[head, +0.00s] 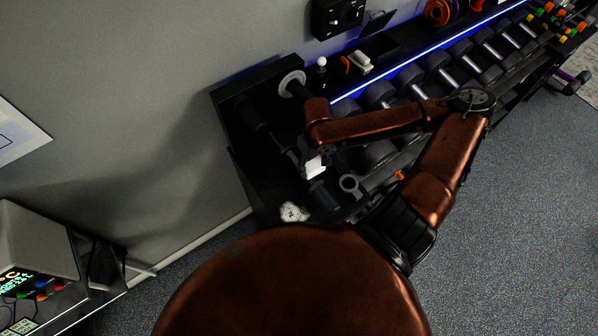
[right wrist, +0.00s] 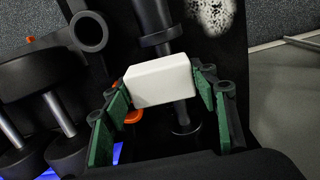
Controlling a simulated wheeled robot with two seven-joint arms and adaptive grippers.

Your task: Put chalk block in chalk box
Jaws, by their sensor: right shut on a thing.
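A white chalk block (head: 316,167) is held in my right gripper (head: 313,161), above the black rack top. In the right wrist view the block (right wrist: 160,82) sits between the green finger pads of the gripper (right wrist: 163,92), which is shut on it. A small black open box (head: 378,47), which looks like the chalk box, stands at the back of the rack, up and right of the gripper. A white item (head: 359,63) lies at its front left; I cannot tell whether it is inside. My left gripper is not in view.
Dumbbells (head: 407,75) line the rack along a blue light strip. A white powder patch (head: 293,212) marks the rack's near end. A small white-topped item (head: 321,62) stands left of the box. A wall-mounted black unit (head: 338,17) is above.

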